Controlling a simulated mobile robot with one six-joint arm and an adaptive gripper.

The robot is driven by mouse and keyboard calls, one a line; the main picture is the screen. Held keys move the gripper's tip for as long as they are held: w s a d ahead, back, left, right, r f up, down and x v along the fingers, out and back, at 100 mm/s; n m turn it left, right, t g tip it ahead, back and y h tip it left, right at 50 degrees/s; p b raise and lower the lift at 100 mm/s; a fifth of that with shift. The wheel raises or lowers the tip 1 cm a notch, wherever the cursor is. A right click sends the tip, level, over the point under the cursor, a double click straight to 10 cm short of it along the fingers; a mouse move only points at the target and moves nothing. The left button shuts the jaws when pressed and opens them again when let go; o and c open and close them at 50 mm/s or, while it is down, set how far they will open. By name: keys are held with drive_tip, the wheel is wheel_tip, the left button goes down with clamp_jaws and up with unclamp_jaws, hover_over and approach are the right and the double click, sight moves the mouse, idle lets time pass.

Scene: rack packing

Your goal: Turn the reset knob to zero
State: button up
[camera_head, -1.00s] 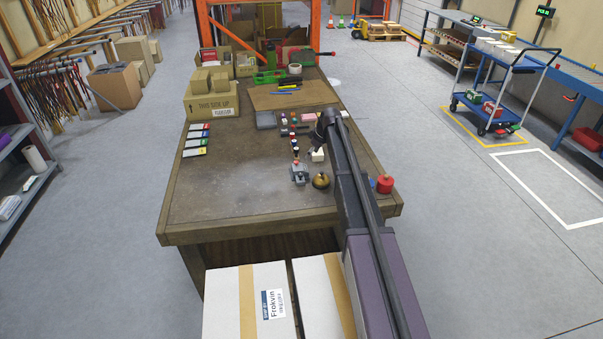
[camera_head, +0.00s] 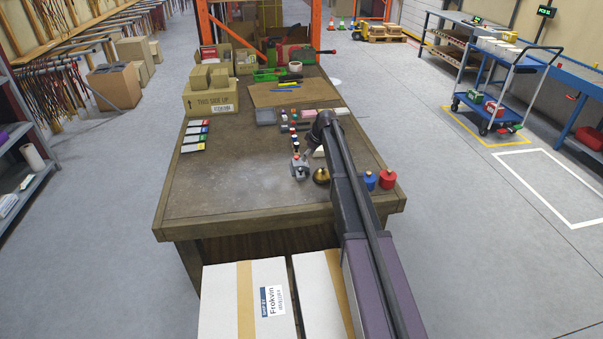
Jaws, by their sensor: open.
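A small grey metal device (camera_head: 299,170) sits near the front middle of the workbench (camera_head: 240,205). It is too small in view to make out a reset knob or any digits. My arm reaches in from the lower right and bends down at the wrist. My gripper (camera_head: 305,157) is open, just above and behind the grey device. I cannot tell whether its fingers touch the device or surround any part of it.
A brass bell-like object (camera_head: 321,176) stands right of the device, with blue (camera_head: 369,181) and red (camera_head: 387,179) containers beyond my arm. Small items line up behind it. Coloured cards (camera_head: 195,136) and cartons (camera_head: 211,97) are at left. The front-left bench top is clear.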

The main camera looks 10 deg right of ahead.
sight(301, 169)
drive_tip(key=shift+b+x, duration=3.75)
drive_tip(key=shift+x, duration=0.65)
clamp_jaws()
